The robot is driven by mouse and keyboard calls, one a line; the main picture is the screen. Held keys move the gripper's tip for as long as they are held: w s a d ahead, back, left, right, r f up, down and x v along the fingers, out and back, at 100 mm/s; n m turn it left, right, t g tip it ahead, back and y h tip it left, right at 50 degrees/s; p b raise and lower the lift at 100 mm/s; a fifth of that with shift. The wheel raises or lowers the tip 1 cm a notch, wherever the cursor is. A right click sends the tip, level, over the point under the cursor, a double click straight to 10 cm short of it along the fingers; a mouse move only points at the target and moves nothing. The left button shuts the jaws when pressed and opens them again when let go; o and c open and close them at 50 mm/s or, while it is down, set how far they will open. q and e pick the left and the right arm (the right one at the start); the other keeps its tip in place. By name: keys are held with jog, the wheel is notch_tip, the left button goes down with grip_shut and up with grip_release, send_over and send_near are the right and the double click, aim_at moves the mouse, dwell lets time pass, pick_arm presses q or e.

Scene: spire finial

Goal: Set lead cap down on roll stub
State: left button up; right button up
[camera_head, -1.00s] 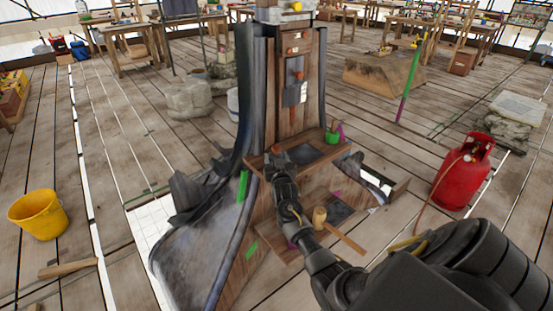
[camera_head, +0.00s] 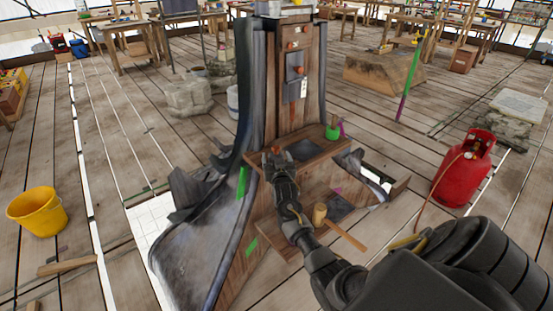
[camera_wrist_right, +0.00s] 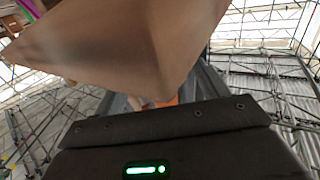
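My right gripper (camera_head: 273,158) is at the left front of the wooden shelf on the spire model (camera_head: 312,112). A small orange-red piece (camera_head: 276,150) shows at its fingertips. I cannot tell whether the fingers are open or shut, or whether they hold anything. In the right wrist view a large tan surface (camera_wrist_right: 120,45) hides the fingertips, and a bit of orange shows below it. A flat dark grey patch (camera_head: 303,151) lies on the shelf beside the gripper. I cannot clearly pick out the lead cap or the roll stub. My left gripper is not in view.
A green cup (camera_head: 332,132) stands at the shelf's right end. A red gas cylinder (camera_head: 464,170) is at the right, a yellow bucket (camera_head: 38,210) at the left. The left floor is mostly open.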

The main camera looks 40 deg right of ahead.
jog(key=shift+o, duration=0.3)
jog(key=shift+f, duration=0.1)
jog(key=shift+s, duration=0.1)
jog(key=shift+s+a, duration=0.25)
jog(key=v, duration=1)
jog(key=shift+b, duration=0.3)
